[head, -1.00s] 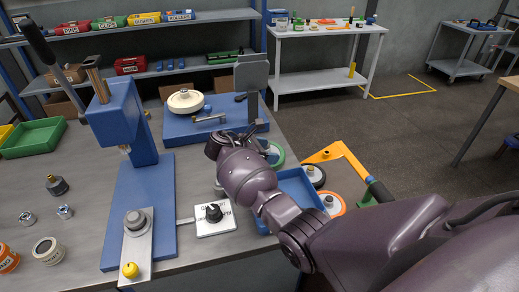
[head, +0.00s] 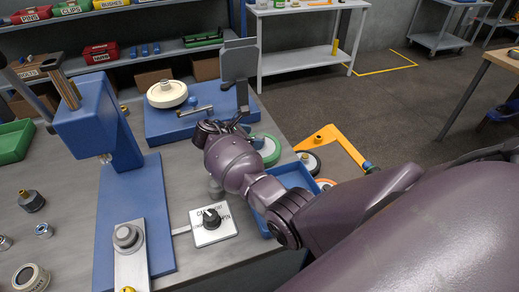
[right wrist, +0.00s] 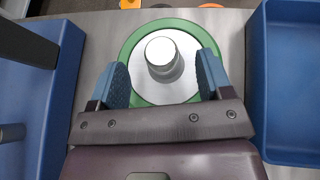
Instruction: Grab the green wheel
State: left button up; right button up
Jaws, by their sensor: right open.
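The green wheel (right wrist: 142,43) lies flat on the grey bench, with a pale metal face and a raised round hub (right wrist: 162,55). In the head view the green wheel (head: 269,150) shows just right of my right gripper, partly hidden by it. My right gripper (right wrist: 164,72) is open. In the right wrist view its two blue-padded fingers are on either side of the hub, over the wheel's near part. I cannot tell whether they touch it. In the head view my right gripper (head: 226,127) is mostly hidden behind its own wrist. My left gripper is not in view.
A blue tray (right wrist: 258,90) stands right of the wheel. A blue fixture base (head: 160,128) with a cream wheel (head: 167,94) and an upright grey plate (head: 239,62) is close on the left.

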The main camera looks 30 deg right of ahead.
aim_at(258, 136)
jog(key=shift+r+x, duration=0.15)
jog(key=shift+x, duration=1.15)
jog(key=shift+r+x, duration=0.1)
jog(key=shift+x, duration=1.25)
jog(key=shift+d, duration=0.1)
jog(key=shift+c, duration=0.5)
